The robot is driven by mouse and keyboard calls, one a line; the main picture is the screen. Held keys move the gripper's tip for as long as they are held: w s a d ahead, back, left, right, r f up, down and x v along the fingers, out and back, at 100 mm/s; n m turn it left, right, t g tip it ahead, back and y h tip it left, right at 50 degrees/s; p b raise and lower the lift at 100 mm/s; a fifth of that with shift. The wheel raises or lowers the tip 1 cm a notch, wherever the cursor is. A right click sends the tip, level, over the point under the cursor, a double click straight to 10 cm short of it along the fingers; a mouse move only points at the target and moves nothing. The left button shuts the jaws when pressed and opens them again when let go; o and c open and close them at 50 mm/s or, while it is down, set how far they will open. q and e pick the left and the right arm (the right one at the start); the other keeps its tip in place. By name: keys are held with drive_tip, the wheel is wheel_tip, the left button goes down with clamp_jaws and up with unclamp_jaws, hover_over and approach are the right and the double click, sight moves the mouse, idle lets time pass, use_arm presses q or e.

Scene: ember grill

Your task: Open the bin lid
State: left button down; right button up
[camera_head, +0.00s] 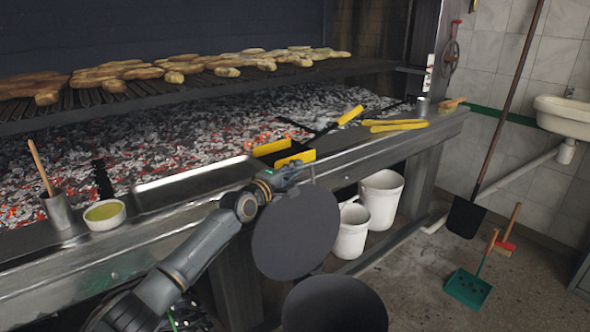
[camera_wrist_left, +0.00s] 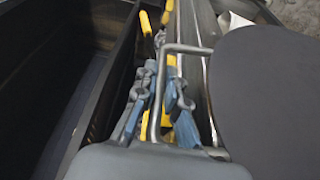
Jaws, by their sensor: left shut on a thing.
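A dark round lid (camera_head: 297,232) stands steeply tilted in front of the grill counter. Its dark face also fills the right side of the left wrist view (camera_wrist_left: 272,95). My left gripper (camera_head: 297,175) is at its upper edge. In the left wrist view the fingers (camera_wrist_left: 160,95) are shut on a thin bent metal handle (camera_wrist_left: 187,49) beside the lid. A second dark round shape (camera_head: 333,305) is below the lid at the bottom edge. I cannot tell whether it is the bin's opening or another lid. My right gripper is not in view.
The steel counter (camera_head: 30,275) with glowing coals behind runs close beside my left arm. White buckets (camera_head: 381,198) stand beneath the counter.

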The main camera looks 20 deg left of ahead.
use_arm(q)
drive_tip(key=c, duration=1.7)
unclamp_jaws()
drive_tip(key=shift+s, duration=0.1)
drive_tip(key=shift+s+f, duration=0.15)
drive_tip(key=shift+s, duration=0.45)
drive_tip(key=v, duration=1)
drive_tip(key=shift+s+a, duration=0.25)
drive_tip(key=shift+s, duration=0.05)
